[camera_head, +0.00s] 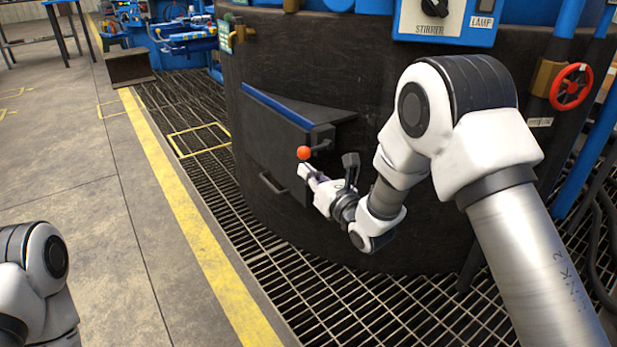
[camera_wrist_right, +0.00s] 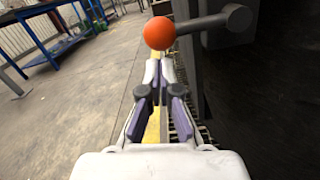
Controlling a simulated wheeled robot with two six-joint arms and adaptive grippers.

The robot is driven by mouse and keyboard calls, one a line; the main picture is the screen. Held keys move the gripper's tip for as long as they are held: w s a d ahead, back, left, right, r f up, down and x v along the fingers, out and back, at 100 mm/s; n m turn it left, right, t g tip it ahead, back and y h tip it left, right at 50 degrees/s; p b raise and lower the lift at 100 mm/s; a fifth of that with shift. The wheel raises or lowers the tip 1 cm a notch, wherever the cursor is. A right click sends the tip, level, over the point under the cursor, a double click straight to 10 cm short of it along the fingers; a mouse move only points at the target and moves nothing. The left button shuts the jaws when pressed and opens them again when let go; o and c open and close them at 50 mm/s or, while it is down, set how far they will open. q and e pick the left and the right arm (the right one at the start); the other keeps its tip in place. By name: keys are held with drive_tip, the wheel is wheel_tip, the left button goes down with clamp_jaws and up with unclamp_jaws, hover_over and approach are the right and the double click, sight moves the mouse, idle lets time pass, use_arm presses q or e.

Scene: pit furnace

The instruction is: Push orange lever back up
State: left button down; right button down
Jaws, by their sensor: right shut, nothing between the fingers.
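The orange ball knob of the lever (camera_head: 304,153) is at the right edge of the dark furnace door (camera_head: 268,140) in the head view. In the right wrist view the knob (camera_wrist_right: 159,33) sits at the left end of a dark lever arm (camera_wrist_right: 205,22), which runs roughly level to a pivot on the right. My right gripper (camera_head: 306,171) is shut and empty. Its fingertips are just below the knob; I cannot tell whether they touch it. In the wrist view the fingertips (camera_wrist_right: 155,66) point at the knob's underside. My left arm shows at the lower left, but its gripper is out of view.
The large dark furnace body (camera_head: 400,245) stands behind my right gripper. A door handle (camera_head: 272,184) projects below the lever. A red valve wheel (camera_head: 571,86) is at the right and a blue stirrer panel (camera_head: 446,20) is above.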

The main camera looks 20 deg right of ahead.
drive_tip(key=shift+w+r, duration=0.1)
drive_tip(key=shift+r, duration=0.15)
drive_tip(key=shift+r, duration=0.1)
drive_tip(key=shift+r+m+p, duration=0.15)
drive_tip(key=shift+m+p, duration=0.25)
drive_tip(key=shift+m, duration=0.3)
